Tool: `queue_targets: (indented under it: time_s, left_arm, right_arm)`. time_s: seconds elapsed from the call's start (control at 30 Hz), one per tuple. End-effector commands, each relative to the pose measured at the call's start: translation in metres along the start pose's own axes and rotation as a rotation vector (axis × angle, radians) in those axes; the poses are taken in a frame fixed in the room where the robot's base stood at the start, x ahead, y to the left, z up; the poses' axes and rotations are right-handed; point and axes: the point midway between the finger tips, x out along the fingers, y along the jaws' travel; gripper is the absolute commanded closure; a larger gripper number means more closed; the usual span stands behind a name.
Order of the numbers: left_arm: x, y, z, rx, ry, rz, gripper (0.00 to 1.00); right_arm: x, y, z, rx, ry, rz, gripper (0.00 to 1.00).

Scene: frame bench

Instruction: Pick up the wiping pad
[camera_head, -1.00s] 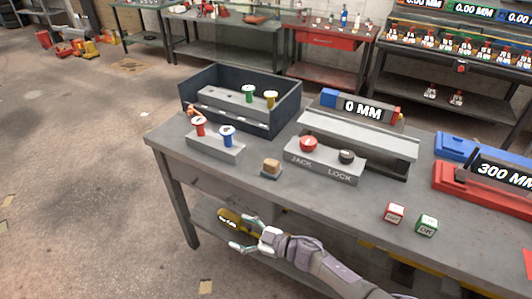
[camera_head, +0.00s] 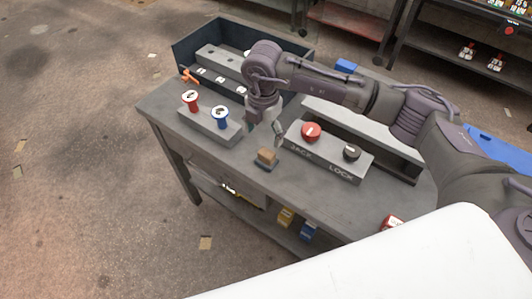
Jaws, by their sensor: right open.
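The wiping pad (camera_head: 266,157), a small tan block on a dark base, lies on the grey bench top (camera_head: 300,188) near its front edge, left of the jack and lock block. My right gripper (camera_head: 264,132) points down just behind and above the pad. Its fingers are apart, with nothing seen between them, and it appears clear of the pad. My right arm reaches across the bench from the right and hides part of the dark tray and the gauge. My left gripper is out of view.
A block with red and blue knobs (camera_head: 210,125) stands left of the pad. The JACK and LOCK block (camera_head: 328,155) with its red and black knobs stands close on the right. A dark open tray (camera_head: 190,52) is behind. An orange item (camera_head: 189,76) lies by the tray.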

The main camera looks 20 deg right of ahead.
Motion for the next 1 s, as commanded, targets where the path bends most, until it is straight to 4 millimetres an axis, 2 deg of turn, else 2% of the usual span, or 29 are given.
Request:
queue_targets:
  time_s: [0.13,0.33,0.43,0.57,0.7,1.0]
  left_arm:
    - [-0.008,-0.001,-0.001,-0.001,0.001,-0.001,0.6]
    - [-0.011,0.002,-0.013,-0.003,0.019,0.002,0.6]
    - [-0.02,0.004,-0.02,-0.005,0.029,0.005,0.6]
    - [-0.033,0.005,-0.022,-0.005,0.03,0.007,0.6]
    - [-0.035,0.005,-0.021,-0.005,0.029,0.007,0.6]
    - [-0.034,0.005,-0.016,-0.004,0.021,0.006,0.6]
  right_arm:
    - [0.025,0.0,-0.001,0.0,0.003,-0.002,0.21]
    - [0.041,-0.001,-0.001,-0.001,0.003,-0.001,0.21]
    - [0.049,-0.003,0.0,-0.001,0.003,-0.002,0.21]
    - [0.068,-0.008,0.001,0.0,0.003,-0.003,0.21]
    - [0.087,-0.006,0.0,-0.002,0.004,0.0,0.21]
    - [0.092,-0.006,0.001,-0.002,0.003,0.002,0.22]
